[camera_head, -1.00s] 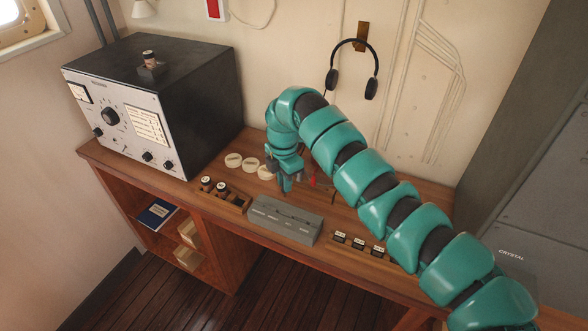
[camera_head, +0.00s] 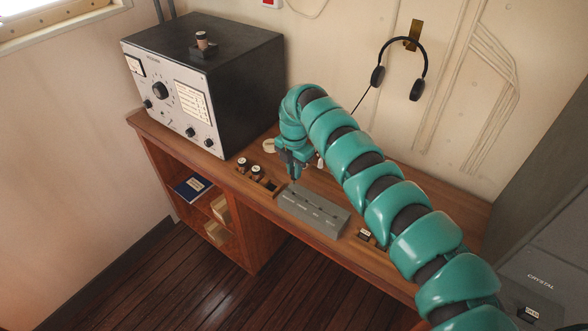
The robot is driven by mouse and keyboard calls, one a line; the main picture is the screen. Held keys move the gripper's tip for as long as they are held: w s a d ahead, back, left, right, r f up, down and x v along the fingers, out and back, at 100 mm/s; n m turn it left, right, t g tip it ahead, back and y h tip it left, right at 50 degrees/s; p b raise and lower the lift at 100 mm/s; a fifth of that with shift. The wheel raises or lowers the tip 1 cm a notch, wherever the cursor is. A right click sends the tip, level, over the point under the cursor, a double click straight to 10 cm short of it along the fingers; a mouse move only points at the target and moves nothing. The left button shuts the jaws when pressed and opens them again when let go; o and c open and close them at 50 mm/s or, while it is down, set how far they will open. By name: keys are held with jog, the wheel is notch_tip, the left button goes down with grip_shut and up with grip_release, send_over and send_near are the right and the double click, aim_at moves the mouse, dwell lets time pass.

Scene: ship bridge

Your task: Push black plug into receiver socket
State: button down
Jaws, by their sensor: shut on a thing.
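My gripper (camera_head: 294,172) points down above the desk, just behind the left end of a grey slotted block. It is shut on a small dark thing at its fingertips, probably the black plug; the fingers hide most of it. A dark cord (camera_head: 361,101) runs from the headphones (camera_head: 415,90) on the wall down behind my arm; its end is hidden. The receiver (camera_head: 172,98), a black box with a pale front panel of dials and knobs, stands at the left of the desk, apart from my gripper. I cannot tell which panel detail is the socket.
The grey block (camera_head: 314,211) lies at the desk's front edge. A pale disc (camera_head: 269,146) lies behind. A grey cabinet (camera_head: 540,240) stands at right. My arm covers the desk's right part.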

jog(key=shift+f, duration=0.1)
jog(key=shift+f, duration=1.85)
jog(key=shift+f+b, duration=0.2)
jog(key=shift+b, duration=0.8)
dwell(0.7)
jog(key=shift+f+b, duration=1.15)
jog(key=shift+b, duration=0.6)
dwell(2.6)
